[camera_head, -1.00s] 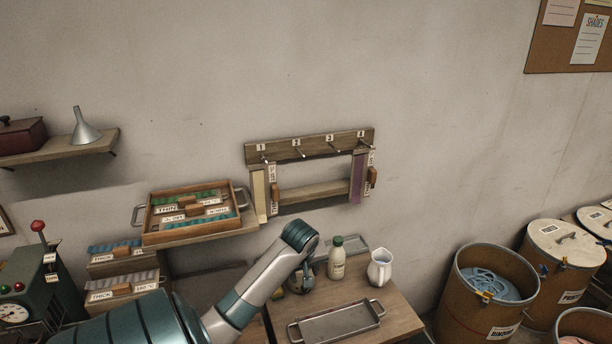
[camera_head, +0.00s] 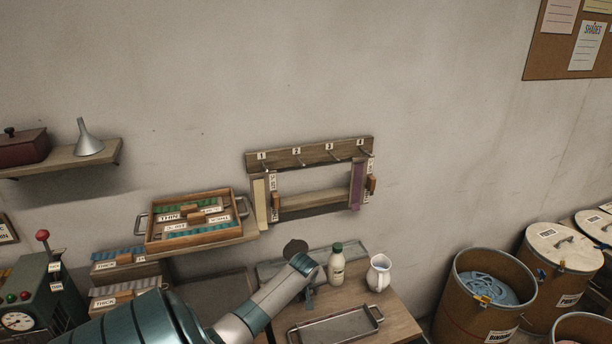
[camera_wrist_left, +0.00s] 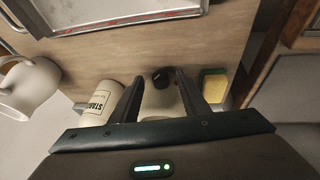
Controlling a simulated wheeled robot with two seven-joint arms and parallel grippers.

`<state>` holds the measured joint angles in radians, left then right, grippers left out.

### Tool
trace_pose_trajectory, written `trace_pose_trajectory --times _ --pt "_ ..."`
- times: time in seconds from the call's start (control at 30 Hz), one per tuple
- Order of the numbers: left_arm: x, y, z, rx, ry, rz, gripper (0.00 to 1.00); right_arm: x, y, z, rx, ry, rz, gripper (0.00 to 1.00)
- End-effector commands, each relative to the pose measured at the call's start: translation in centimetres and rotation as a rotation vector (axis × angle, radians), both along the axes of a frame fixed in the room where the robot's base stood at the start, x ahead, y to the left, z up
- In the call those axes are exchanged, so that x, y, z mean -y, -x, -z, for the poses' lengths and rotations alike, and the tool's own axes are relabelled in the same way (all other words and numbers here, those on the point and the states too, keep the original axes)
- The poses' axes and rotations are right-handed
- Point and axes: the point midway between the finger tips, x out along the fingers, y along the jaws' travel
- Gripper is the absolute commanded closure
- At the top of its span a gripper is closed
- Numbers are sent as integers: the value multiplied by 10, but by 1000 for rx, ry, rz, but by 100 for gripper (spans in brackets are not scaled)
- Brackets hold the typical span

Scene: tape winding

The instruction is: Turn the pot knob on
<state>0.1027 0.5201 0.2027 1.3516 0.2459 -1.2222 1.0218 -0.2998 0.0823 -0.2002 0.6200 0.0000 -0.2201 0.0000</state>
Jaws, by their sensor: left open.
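In the left wrist view a small dark knob (camera_wrist_left: 160,77) stands on a pale pot (camera_wrist_left: 162,101). My left gripper (camera_wrist_left: 159,75) is open, with one finger on each side of the knob; I cannot tell whether they touch it. The fingers and palm cover part of the pot. In the head view my left arm comes in from the left to the small wooden table (camera_head: 378,302) and hides most of the pot. A dark round shape (camera_head: 295,247) shows just behind my wrist, and I cannot tell what it is. My right gripper is not in view.
A starch bottle (camera_wrist_left: 100,100) stands close beside the pot, with a white pitcher (camera_head: 379,272) beyond it. A yellow block (camera_wrist_left: 213,86) lies on the pot's other side. A metal tray (camera_head: 336,326) fills the table's front. Barrels (camera_head: 487,285) stand at right.

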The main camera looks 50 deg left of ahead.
Motion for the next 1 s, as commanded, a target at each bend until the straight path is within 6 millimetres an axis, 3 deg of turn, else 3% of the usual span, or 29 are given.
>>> trace_pose_trajectory --times 0.2,0.57,0.6,0.77,1.0 --pt "-4 -3 12 -1 0 -1 58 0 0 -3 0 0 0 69" --pt "-5 -4 14 0 -1 0 58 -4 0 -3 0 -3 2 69" --pt "-5 -4 14 0 -1 0 61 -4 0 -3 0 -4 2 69" --pt "-5 -4 14 0 -1 0 99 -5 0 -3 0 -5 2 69" --pt "-5 -4 14 -5 -2 1 99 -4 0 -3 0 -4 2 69"
